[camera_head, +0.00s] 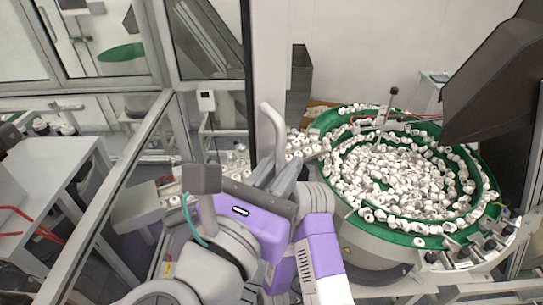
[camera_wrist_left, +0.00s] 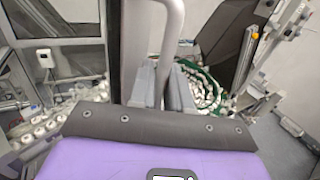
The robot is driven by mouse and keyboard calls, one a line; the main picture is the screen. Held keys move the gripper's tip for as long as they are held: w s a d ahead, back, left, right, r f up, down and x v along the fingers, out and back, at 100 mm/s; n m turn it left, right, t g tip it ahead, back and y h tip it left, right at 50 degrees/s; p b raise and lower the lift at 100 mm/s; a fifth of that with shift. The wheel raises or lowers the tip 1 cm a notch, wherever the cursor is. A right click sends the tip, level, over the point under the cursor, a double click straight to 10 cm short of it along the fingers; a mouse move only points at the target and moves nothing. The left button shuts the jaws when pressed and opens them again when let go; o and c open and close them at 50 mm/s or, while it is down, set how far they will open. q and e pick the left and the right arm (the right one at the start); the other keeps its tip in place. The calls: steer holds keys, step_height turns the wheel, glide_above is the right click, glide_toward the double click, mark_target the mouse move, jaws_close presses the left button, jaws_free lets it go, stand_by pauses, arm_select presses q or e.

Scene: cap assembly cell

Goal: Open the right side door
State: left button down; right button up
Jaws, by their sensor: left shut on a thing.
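The grey bar handle (camera_head: 272,135) of the side door stands upright on a pale door post (camera_head: 270,60) in the middle of the head view. In the left wrist view the handle (camera_wrist_left: 173,35) comes down from the top between my fingers. My left gripper (camera_head: 281,178) is shut on the handle's lower part; its fingers (camera_wrist_left: 166,88) also show in the left wrist view. The post is seen nearly edge-on, and I cannot tell how far the door stands open. My right gripper is not in view.
A green-rimmed bowl feeder (camera_head: 330,195) full of white caps stands right of the door post. A dark hopper (camera_head: 490,85) hangs over its right side. Framed glass panels (camera_head: 100,40) and a metal rail (camera_head: 110,190) are at left, with a grey table (camera_head: 45,180) beyond.

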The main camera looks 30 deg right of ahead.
arm_select(q)
steer(key=c, duration=1.3)
jaws_free()
steer(key=p+v, duration=0.2)
steer(key=v, duration=0.4)
steer(key=shift+r, duration=0.2)
steer(key=shift+s+a+f+p, duration=0.2)
steer(key=shift+s+a+p, duration=0.25)
steer(key=shift+a, duration=0.25)
